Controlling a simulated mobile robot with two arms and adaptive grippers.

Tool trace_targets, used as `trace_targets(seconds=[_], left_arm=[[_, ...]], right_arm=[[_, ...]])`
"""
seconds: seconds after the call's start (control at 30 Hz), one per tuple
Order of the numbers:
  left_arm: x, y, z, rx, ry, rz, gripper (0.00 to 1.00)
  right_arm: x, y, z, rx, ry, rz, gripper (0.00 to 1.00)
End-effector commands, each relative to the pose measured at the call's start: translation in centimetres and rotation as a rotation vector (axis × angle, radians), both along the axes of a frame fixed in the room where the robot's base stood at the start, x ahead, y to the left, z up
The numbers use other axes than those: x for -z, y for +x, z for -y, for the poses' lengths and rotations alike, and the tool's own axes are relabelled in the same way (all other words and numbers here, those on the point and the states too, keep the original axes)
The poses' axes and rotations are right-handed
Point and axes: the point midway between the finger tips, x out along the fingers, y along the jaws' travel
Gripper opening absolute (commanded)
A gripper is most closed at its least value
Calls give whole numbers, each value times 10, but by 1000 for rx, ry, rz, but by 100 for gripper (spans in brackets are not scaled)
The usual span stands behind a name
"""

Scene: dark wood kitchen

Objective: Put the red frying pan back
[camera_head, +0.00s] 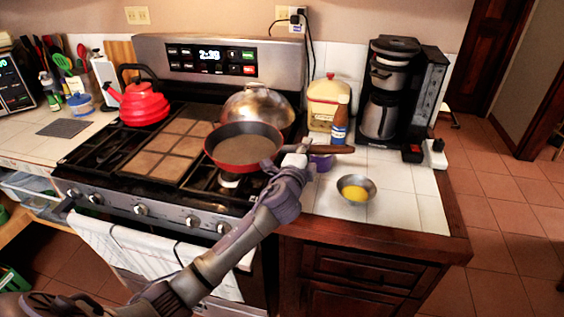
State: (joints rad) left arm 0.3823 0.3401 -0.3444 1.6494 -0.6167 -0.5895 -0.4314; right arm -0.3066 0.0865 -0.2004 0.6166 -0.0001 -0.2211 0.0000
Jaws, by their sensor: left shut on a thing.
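The red frying pan (232,166) is over the right side of the stove (95,158), in front of a shiny domed metal pan or lid. Its dark interior faces up and its brown handle (338,149) points right over the counter. My left gripper (300,152) is shut on the handle near the pan, partly hidden by its own wrist. The pan seems held above the burner grate; the exact gap cannot be told. My right gripper is not in view.
A domed metal piece (258,103) sits close behind the pan. A red kettle (145,105) stands at the back left of the stove. A small metal bowl (367,182) with yellow contents, a bottle (339,125) and a coffee maker (384,112) stand on the right counter.

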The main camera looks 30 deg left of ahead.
Motion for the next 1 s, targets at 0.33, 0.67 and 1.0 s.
trace_targets(seconds=[0.33, 0.67, 1.0], left_arm=[[31, 4, -55, 2, 5, 5, 0], [67, 4, -59, 2, 1, 3, 0], [73, 4, -59, 2, 4, 6, 0]], right_arm=[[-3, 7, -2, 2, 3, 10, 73], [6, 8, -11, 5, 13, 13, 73], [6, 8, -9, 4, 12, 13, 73]])
